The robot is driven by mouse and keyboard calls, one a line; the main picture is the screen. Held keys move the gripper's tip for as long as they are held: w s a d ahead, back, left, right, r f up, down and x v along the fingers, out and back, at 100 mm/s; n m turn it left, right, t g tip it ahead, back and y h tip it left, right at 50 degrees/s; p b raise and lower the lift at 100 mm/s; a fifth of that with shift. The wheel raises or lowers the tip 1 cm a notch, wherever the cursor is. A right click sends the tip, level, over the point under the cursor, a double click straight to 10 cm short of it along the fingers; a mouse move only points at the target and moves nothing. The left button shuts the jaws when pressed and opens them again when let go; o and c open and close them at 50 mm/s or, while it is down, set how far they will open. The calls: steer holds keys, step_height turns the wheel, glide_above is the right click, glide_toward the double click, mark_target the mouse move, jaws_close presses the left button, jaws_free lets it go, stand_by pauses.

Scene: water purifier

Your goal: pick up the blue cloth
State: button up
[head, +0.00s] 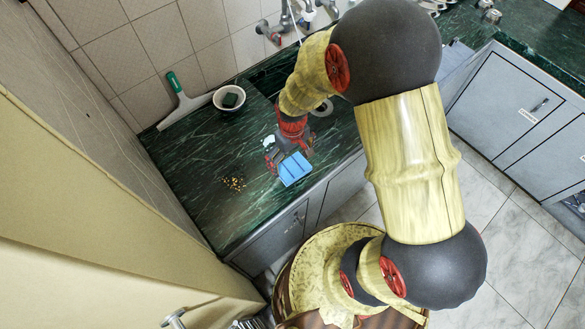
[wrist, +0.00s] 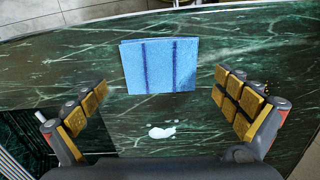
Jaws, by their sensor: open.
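The blue cloth (head: 295,169) is a flat, folded square with dark stripes. It lies on the dark green marbled counter (head: 205,160), close to the front edge. In the wrist view the cloth (wrist: 160,66) is at the upper middle, ahead of my gripper (wrist: 158,108). The two fingers are wide apart, with nothing between them but counter and a white spill. In the head view my gripper (head: 287,155) is above the counter, right by the cloth; part of the cloth's far side may be hidden. I cannot tell the exact height of the fingers.
A white bowl (head: 229,98) holding a dark green item and a green-handled squeegee (head: 183,100) are at the back left. Brown crumbs (head: 233,184) lie left of the cloth. A white spill (wrist: 162,132) lies nearer my wrist.

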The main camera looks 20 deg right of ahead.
mark_target(292, 167)
steer(key=f, duration=0.3)
steer(key=shift+s+f+b, duration=0.2)
steer(key=shift+f+b, duration=0.05)
steer(key=shift+b, duration=0.1)
steer(key=c, duration=0.3)
steer(key=c, duration=0.6)
steer(key=shift+r, duration=0.1)
